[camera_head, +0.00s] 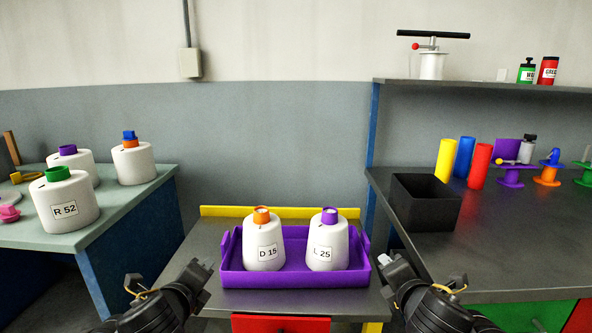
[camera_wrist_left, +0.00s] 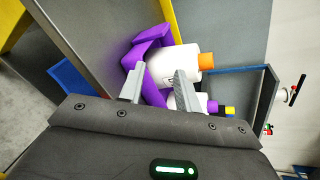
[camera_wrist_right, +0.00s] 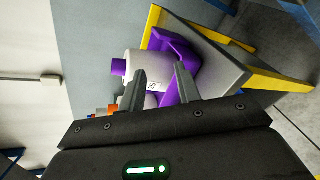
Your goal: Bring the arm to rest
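My left gripper (camera_head: 201,270) is at the left side of the purple tray (camera_head: 296,281), apart from it. In the left wrist view its two fingers (camera_wrist_left: 158,88) stand apart with nothing between them. My right gripper (camera_head: 388,265) is at the right side of the tray, also apart from it. In the right wrist view its fingers (camera_wrist_right: 160,88) stand apart and empty.
The tray is on a grey table (camera_head: 225,228) with a yellow back edge. A left table (camera_head: 135,198) holds several bobbins, including R 52 (camera_head: 68,208). On the right counter (camera_head: 500,245) are a black bin (camera_head: 428,202), coloured cylinders and spools. A shelf (camera_head: 480,86) hangs above it.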

